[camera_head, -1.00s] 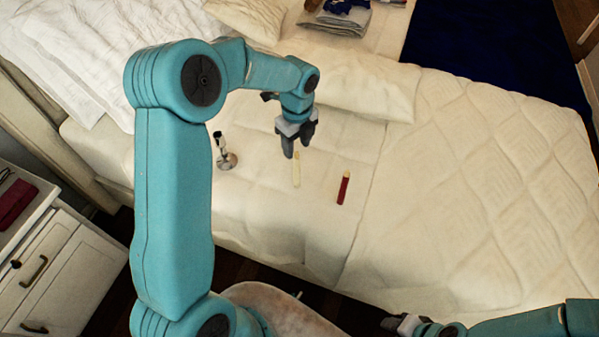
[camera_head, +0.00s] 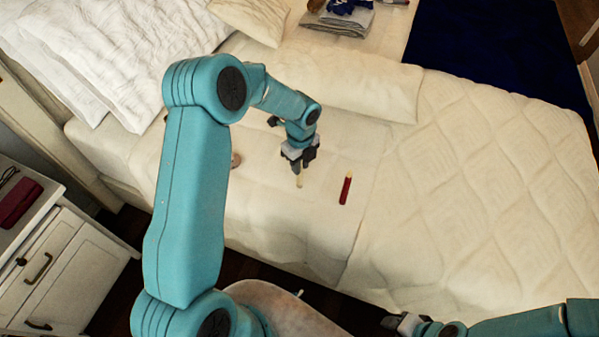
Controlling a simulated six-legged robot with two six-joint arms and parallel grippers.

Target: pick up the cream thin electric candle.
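The thin cream candle (camera_head: 300,182) lies on the pale bedspread, and its lower part shows just below my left gripper. My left gripper (camera_head: 304,164) points down over the candle's upper part, which it hides. Its two dark fingers look spread apart, one on either side of the candle's line. I cannot tell whether they touch it. My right gripper (camera_head: 398,324) is at the bottom edge, well away from the candle, and too small to tell open or shut.
A red candle (camera_head: 345,188) with a pale tip lies just right of the cream one. A small round metal item (camera_head: 235,160) is partly hidden behind my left arm. Pillows and folded grey cloth (camera_head: 340,20) are at the back. The quilt on the right is clear.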

